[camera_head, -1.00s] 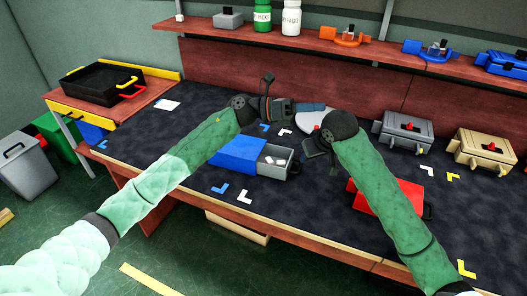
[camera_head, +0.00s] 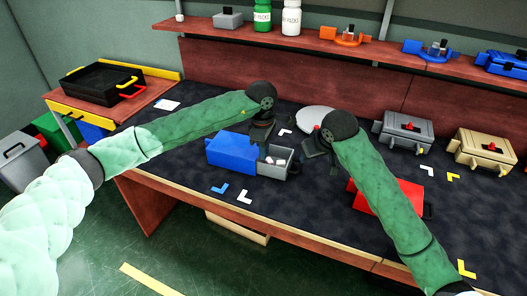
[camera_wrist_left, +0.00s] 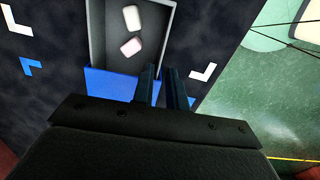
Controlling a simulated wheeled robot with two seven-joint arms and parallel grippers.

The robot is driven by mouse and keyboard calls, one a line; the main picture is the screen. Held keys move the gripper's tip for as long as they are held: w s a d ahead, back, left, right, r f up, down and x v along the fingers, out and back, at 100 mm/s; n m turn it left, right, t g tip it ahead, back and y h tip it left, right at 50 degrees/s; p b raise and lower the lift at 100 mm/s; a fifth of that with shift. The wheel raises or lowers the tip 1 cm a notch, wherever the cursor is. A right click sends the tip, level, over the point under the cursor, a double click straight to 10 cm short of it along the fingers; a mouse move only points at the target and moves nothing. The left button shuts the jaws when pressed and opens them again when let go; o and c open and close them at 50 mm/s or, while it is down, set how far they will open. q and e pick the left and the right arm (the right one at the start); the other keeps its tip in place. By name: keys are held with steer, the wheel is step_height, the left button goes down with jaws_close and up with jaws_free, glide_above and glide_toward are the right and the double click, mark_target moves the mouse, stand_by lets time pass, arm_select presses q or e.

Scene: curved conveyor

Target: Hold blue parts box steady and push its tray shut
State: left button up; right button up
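The blue parts box (camera_head: 230,153) lies on the dark work surface. Its grey tray (camera_head: 294,163) sticks out of the right end, with small pale parts (camera_head: 273,160) inside. My left gripper (camera_head: 262,138) points down above the back edge, around where box and tray meet. In the left wrist view its two fingers (camera_wrist_left: 161,76) lie beside the tray (camera_wrist_left: 97,35) and over the blue box (camera_wrist_left: 110,84), a narrow gap between them; whether they touch it cannot be told. My right gripper (camera_head: 318,146) is just right of the tray, its fingers mostly hidden by its wrist.
A red box (camera_head: 372,200) lies partly behind my right arm. A grey case (camera_head: 405,130) and a tan case (camera_head: 482,150) stand further right. A white round plate (camera_head: 312,118) lies behind the grippers. Blue and white corner marks lie on clear surface in front of the box.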

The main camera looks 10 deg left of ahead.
mark_target(263, 175)
arm_select(q)
steer(key=shift+a+f+y, duration=0.2)
steer(key=shift+f+y, duration=0.1)
steer(key=shift+f, duration=3.95)
steer(key=shift+c, duration=0.2)
jaws_close()
steer(key=shift+o, duration=1.8)
jaws_free()
steer(key=shift+r, duration=0.15)
